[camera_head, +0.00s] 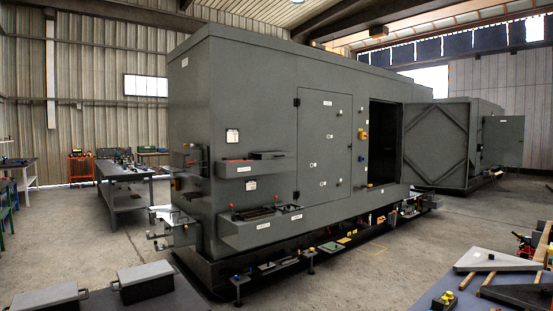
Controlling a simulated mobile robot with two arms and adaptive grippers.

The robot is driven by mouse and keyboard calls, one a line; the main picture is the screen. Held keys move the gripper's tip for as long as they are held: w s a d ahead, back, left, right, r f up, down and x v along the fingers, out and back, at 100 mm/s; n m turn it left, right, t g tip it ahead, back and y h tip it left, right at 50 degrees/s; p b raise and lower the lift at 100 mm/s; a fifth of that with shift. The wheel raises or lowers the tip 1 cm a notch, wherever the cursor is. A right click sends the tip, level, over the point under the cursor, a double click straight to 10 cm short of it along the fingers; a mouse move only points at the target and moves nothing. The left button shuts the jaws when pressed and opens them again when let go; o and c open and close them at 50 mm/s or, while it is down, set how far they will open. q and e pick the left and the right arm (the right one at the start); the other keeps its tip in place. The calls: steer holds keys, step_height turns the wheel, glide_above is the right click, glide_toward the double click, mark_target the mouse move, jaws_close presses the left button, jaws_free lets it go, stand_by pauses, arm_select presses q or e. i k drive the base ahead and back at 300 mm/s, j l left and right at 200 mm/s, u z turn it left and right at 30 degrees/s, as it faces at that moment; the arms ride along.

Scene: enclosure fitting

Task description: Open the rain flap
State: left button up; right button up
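A large dark grey metal enclosure (245,110) stands in the middle of the room. Its long side has a shut, labelled door panel (324,145) and, to the right, a doorway (383,145) with its door (437,145) swung wide open. Small shelves and boxes (250,167) stick out low on the near side, and more fittings (187,170) are on the left end. I cannot tell which part is the rain flap; none is clearly marked as one at this size. Neither of my grippers is in view.
Two lidded grey boxes (146,281) rest on a surface at the lower left. A table with panels and small parts (497,260) is at the lower right. Workbenches (125,175) stand at the left. Open concrete floor (350,275) lies in front of the enclosure.

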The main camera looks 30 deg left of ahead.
mark_target(278, 154)
steer(key=i+j+u, duration=0.1)
steer(key=u, duration=0.15)
steer(key=i+u, duration=0.9)
steer(key=i+j+u, duration=0.1)
steer(key=i+u, duration=0.2)
steer(key=i, duration=0.2)
steer(key=i+u, duration=0.3)
steer(key=i, duration=0.15)
steer(key=i+j+z, duration=0.15)
steer(key=i, duration=0.25)
steer(key=i+j+z, duration=0.2)
steer(key=i, duration=0.2)
steer(key=i+l+z, duration=0.1)
steer(key=i+z, duration=0.35)
steer(key=i+j+z, duration=0.1)
steer(key=i+z, duration=0.3)
steer(key=i+l+u, duration=0.1)
steer(key=i+l, duration=0.45)
steer(key=i, duration=0.15)
steer(key=i+u, duration=0.95)
steer(key=i+j+u, duration=0.1)
steer(key=i+u, duration=0.45)
steer(key=u, duration=0.15)
